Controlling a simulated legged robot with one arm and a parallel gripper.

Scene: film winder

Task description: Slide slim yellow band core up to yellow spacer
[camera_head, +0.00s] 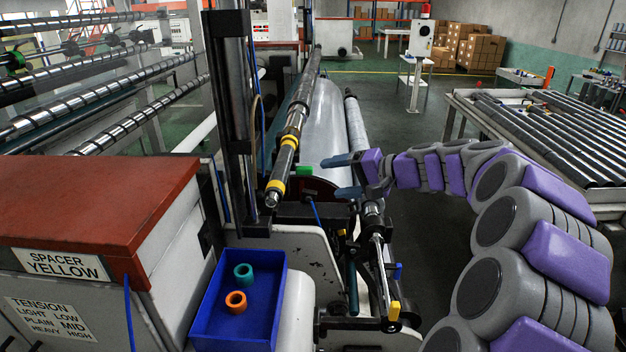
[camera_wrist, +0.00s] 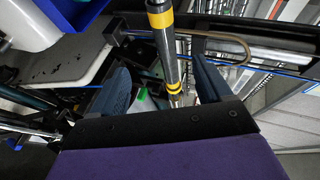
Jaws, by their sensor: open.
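A dark winder shaft (camera_head: 283,163) runs from the front into the back and carries two yellow bands. One yellow band (camera_head: 275,186) is by its near free end. Another yellow-banded piece (camera_head: 289,140) sits farther back, with dark shaft between them. I cannot tell for sure which is the slim core and which is the spacer. My gripper (camera_head: 329,178) is open and empty, to the right of the shaft, fingers pointing left. In the wrist view the near band (camera_wrist: 160,18) shows at top, and the farther band (camera_wrist: 174,88) appears between my open fingers (camera_wrist: 160,66).
A cabinet sign (camera_head: 62,264) reads "SPACER YELLOW". A blue tray (camera_head: 205,318) holds a teal ring (camera_head: 243,273) and an orange ring (camera_head: 236,301). A black upright post (camera_head: 232,110) stands left of the shaft. A second roller (camera_head: 356,125) lies to the right.

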